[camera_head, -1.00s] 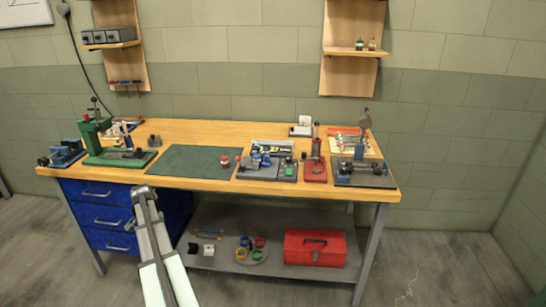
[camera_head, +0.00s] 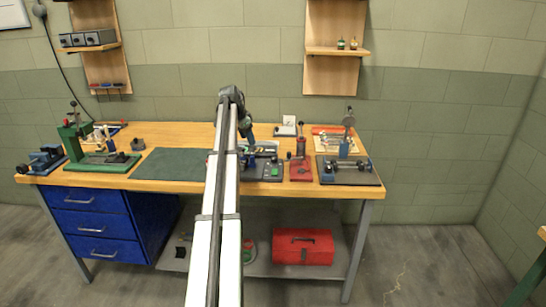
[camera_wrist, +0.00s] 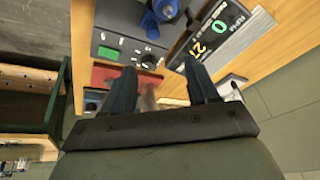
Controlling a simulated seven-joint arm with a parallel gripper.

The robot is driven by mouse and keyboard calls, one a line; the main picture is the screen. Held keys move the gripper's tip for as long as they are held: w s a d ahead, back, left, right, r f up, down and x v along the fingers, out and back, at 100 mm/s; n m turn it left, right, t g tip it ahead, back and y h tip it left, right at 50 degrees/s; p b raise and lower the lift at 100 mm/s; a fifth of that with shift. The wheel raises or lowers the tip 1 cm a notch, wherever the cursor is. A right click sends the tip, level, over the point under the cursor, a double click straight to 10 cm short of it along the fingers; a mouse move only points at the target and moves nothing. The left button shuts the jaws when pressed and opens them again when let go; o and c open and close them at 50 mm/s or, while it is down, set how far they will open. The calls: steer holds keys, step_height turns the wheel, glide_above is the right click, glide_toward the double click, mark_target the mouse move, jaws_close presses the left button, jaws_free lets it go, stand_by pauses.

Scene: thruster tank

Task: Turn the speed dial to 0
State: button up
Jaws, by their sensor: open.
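The grey thruster unit (camera_head: 258,172) sits near the middle of the workbench, partly hidden behind my arm in the head view. In the wrist view its control panel (camera_wrist: 112,50) shows a green button or display, small markings and a small dark knob (camera_wrist: 148,62), which looks like the speed dial. Its setting is too small to read. A black display (camera_wrist: 217,28) shows a green 0 and orange digits that look like 27. A blue thruster part (camera_wrist: 160,14) is beside the panel. My gripper (camera_wrist: 161,72) is open and empty, its fingers apart from the knob.
A red-based press (camera_head: 300,170) stands just right of the unit, and a dark-based fixture (camera_head: 348,172) farther right. A green mat (camera_head: 172,163) lies clear to the left.

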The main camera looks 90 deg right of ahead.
mark_target(274, 158)
steer(key=s+d+r+g, duration=0.1)
steer(key=s, duration=0.6)
steer(key=shift+y, duration=0.3)
steer(key=x, duration=1.3)
steer(key=shift+w+d+f, duration=0.15)
steer(key=shift+w+d, duration=0.05)
steer(key=shift+w, duration=0.1)
steer(key=c, duration=1)
